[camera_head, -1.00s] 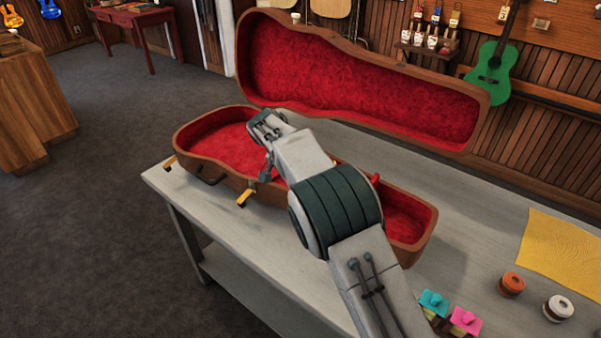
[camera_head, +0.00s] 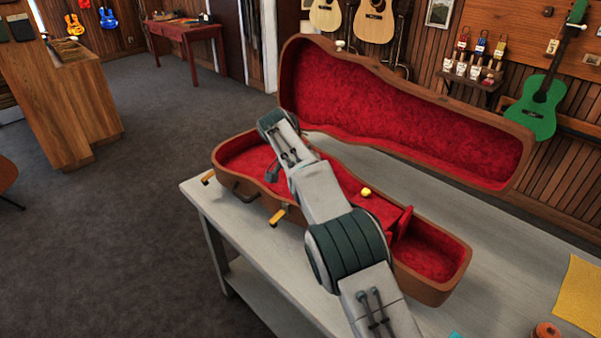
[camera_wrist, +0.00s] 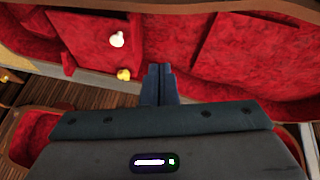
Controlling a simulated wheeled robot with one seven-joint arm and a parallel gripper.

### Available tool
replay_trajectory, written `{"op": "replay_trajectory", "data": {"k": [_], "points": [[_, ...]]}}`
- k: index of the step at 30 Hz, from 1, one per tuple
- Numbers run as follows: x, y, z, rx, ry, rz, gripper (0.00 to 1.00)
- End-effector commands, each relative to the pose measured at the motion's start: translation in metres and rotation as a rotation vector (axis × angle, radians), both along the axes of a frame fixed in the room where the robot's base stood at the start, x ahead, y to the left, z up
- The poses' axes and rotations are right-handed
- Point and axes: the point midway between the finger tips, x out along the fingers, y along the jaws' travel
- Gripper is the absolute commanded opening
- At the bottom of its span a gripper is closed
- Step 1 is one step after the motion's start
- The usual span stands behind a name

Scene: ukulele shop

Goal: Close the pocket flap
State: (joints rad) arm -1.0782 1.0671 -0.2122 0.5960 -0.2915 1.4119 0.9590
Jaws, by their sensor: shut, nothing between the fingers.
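A brown instrument case (camera_head: 440,290) with red lining lies open on the grey table, lid raised. A small red panel (camera_head: 402,222) stands up inside it, near the right end compartment. A yellow knob (camera_head: 366,192) shows on red lining left of that panel. The wrist view shows a red panel (camera_wrist: 95,35) with a white knob (camera_wrist: 117,39), and a yellow knob (camera_wrist: 123,74) below it. I cannot tell which panel is the pocket flap. My gripper (camera_wrist: 159,70) is shut and empty, right of the yellow knob in that picture. In the head view, my arm reaches over the case's left part; the fingertips are unclear.
The raised lid (camera_head: 400,110) stands along the far side of the case. Yellow-topped latches (camera_head: 278,217) stick out from its near side. The grey table (camera_head: 285,255) has bare room in front. A yellow cloth (camera_head: 580,290) and an orange spool (camera_head: 546,331) lie at right.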

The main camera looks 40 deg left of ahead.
Motion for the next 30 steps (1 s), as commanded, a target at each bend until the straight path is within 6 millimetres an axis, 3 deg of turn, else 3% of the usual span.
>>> {"op": "replay_trajectory", "data": {"k": [12, 30], "points": [[-0.007, 0.024, 0.011, 0.0, -0.001, 0.0, 0.0], [-0.01, 0.029, 0.01, 0.001, 0.0, 0.0, 0.0]]}}
